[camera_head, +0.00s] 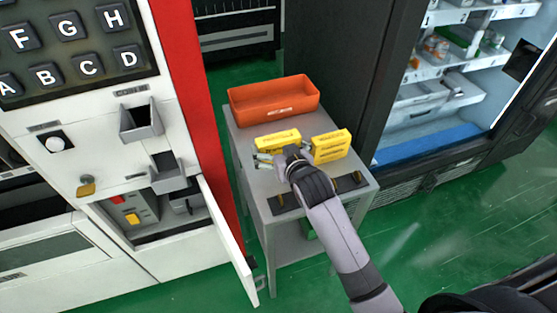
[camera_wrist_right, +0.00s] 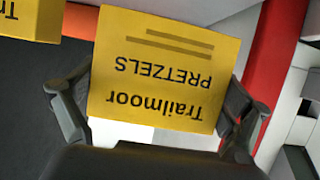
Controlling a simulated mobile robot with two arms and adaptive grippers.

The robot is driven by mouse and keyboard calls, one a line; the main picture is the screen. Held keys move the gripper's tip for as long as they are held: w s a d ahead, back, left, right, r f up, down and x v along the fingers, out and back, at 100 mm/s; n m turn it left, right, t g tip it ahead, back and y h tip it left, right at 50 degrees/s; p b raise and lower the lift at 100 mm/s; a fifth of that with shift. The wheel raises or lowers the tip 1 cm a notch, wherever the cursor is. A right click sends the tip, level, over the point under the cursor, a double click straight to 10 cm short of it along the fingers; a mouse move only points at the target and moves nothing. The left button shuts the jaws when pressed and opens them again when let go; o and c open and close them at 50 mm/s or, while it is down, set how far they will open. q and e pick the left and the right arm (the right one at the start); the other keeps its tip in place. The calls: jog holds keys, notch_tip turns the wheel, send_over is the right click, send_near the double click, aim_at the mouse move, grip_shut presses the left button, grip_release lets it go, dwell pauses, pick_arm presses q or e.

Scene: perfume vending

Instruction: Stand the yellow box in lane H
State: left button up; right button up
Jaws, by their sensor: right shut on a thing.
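My right gripper (camera_head: 291,156) reaches over the small grey table and is shut on a yellow box (camera_head: 278,139). In the right wrist view this yellow box (camera_wrist_right: 155,70) reads "Trailmoor PRETZELS", upside down in the picture, and sits between the fingers (camera_wrist_right: 157,115). I cannot tell whether it still touches the table. A second yellow box (camera_head: 331,146) stands just right of the gripper; its corner shows at the upper left of the wrist view (camera_wrist_right: 32,18). Keys with letters, among them an H key (camera_head: 111,17), are on the white machine; lane H itself cannot be made out. My left gripper is out of view.
An orange bin (camera_head: 274,100) stands at the back of the grey table (camera_head: 245,150). An opened white door (camera_head: 230,240) of the machine juts out left of the table. A lit cabinet with shelves (camera_head: 445,80) stands at the right. Green floor (camera_head: 455,235) is clear at the front right.

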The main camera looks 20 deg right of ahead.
jog(key=shift+f, duration=2.5)
jog(key=shift+f, duration=0.2)
jog(key=o, duration=0.9)
jog(key=shift+c, duration=0.2)
jog(key=shift+r, duration=0.15)
jog(key=shift+s+r, duration=0.15)
jog(key=v, duration=1.1)
jog(key=shift+s+r, duration=0.2)
jog(key=shift+s, duration=0.15)
